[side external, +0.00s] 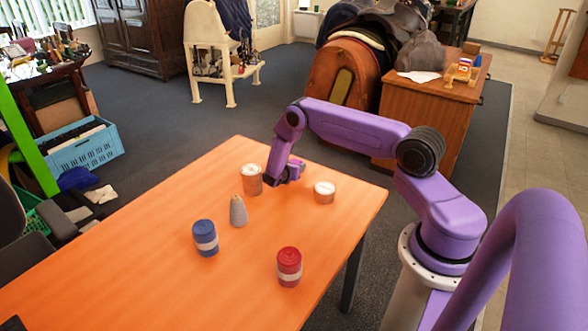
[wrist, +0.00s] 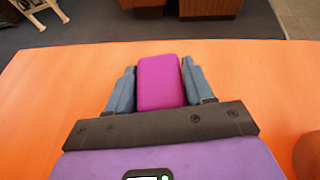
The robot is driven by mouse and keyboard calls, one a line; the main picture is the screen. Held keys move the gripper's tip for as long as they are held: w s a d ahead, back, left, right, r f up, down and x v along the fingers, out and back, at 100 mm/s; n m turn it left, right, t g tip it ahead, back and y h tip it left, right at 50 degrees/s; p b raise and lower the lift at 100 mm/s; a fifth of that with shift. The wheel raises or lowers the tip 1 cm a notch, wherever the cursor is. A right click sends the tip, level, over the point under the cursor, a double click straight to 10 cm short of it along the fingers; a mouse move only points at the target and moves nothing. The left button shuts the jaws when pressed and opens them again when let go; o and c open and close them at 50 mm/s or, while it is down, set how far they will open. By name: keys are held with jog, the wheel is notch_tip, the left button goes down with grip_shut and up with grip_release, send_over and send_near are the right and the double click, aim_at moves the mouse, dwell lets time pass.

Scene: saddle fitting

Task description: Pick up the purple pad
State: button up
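The purple pad (wrist: 160,82) is a bright magenta-purple block with rounded edges. In the wrist view it lies between the two blue-grey fingers of my gripper (wrist: 160,88), which sit close against its left and right sides. My gripper looks shut on it. In the side external view my gripper (side external: 291,173) is low over the far part of the orange table. Only a small bit of the pad (side external: 298,162) shows there, mostly hidden by the gripper. I cannot tell whether the pad touches the table.
On the orange table (side external: 150,285), a copper-coloured can (side external: 251,182) stands just left of my gripper and a low white-topped tin (side external: 324,193) to its right. A grey cone (side external: 238,212), a blue can (side external: 205,239) and a red can (side external: 289,268) stand nearer. The left part is clear.

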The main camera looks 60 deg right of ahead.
jog(key=c, duration=0.4)
jog(key=shift+o, duration=0.2)
